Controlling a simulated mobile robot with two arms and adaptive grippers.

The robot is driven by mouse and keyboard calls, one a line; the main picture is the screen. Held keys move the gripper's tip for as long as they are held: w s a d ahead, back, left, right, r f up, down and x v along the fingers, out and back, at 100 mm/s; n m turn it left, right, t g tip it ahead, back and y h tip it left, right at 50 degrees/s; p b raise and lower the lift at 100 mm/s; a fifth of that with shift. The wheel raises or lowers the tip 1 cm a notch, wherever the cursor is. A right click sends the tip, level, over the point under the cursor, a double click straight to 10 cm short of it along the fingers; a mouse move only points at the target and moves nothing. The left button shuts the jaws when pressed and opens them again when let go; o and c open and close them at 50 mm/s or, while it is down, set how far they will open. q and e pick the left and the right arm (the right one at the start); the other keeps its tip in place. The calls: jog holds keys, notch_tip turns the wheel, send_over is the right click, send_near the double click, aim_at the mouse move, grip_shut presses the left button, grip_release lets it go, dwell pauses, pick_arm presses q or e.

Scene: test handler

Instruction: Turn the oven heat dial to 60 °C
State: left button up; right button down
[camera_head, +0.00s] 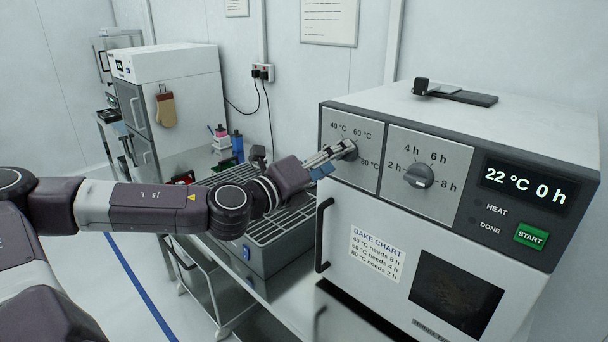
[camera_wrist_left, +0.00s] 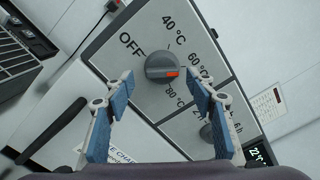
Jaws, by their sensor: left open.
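The grey heat dial (camera_wrist_left: 158,66) is on the oven's left panel, among the marks OFF, 40 °C, 60 °C and 80 °C. Its orange pointer end faces the right of the left wrist view, roughly on the 60 °C side; the exact mark is hard to tell. My left gripper (camera_wrist_left: 160,84) is open, with one blue-padded finger on each side of the dial's lower part in that view. I cannot tell whether they touch it. In the head view, my left gripper (camera_head: 333,157) reaches the heat dial (camera_head: 351,149) and partly covers it. My right gripper is not in view.
The oven's time dial (camera_head: 418,177) is right of the heat panel. The display (camera_head: 525,184) reads 22 °C 0 h, above the green START button (camera_head: 531,236). The oven door handle (camera_head: 323,236) protrudes below my gripper. A slatted grey unit (camera_head: 262,252) stands beside the oven.

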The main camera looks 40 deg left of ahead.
pick_arm(q)
jog(key=s, duration=1)
jog(key=shift+s+a, duration=0.15)
jog(key=shift+a, duration=0.1)
dwell(0.4)
